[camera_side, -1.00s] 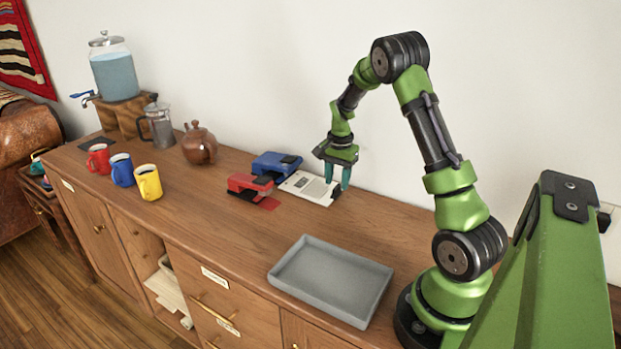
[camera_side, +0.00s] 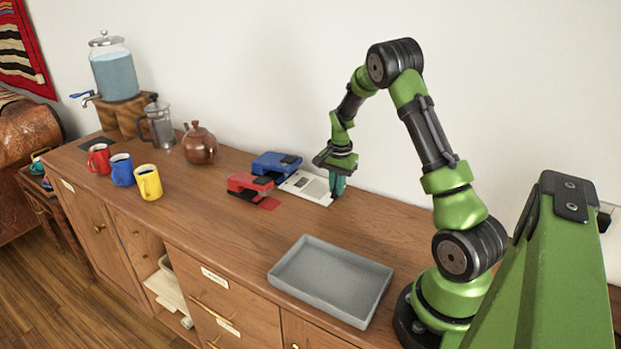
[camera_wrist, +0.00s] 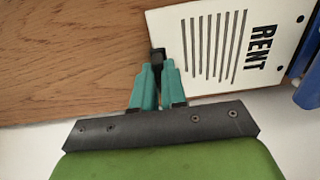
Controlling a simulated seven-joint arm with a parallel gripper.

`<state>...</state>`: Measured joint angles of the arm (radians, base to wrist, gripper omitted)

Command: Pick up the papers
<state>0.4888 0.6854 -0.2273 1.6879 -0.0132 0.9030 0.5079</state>
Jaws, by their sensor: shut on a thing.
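The papers (camera_side: 304,187) lie flat on the wooden cabinet top, and the wrist view shows the white sheet (camera_wrist: 225,50) printed with the word RENT and several dark lines. A black clip (camera_wrist: 157,56) sits at the sheet's near left edge. My gripper (camera_side: 337,190) is at the right end of the papers, low at the cabinet top. In the wrist view its teal fingers (camera_wrist: 158,78) are close together, shut on the black clip. The fingers hide part of the clip.
An empty grey tray (camera_side: 330,281) lies in front. Yellow (camera_side: 148,183), blue (camera_side: 121,170) and red (camera_side: 98,158) mugs and a teapot (camera_side: 199,147) stand farther left. The wall is close behind.

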